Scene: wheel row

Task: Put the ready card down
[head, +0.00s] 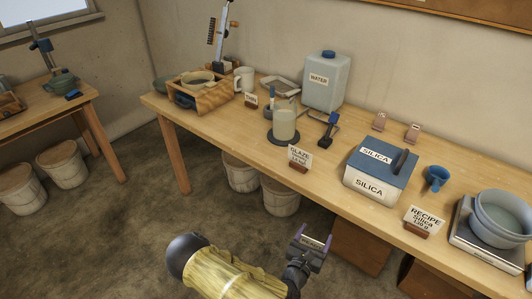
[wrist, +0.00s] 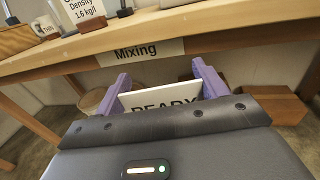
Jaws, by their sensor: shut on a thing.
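The ready card (wrist: 155,101) is a white card with black lettering "READY", its lower part hidden behind my gripper's dark body in the wrist view. My gripper (wrist: 163,80) has purple fingers, one on each side of the card, and is shut on it. In the head view my gripper (head: 312,241) is in front of the table, below the level of the top, with the card (head: 313,243) between its fingers. The wooden table (head: 240,118) stands beyond it; its front edge with a "Mixing" label (wrist: 135,52) is above the card in the wrist view.
On the table are a glaze card (head: 299,157), a beaker (head: 285,122), a blue-lidded silica box (head: 375,180), a recipe card (head: 424,218), a water container (head: 327,80) and a scale with bowls (head: 490,245). Bare tabletop lies left of the beaker. Buckets (head: 281,198) stand underneath.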

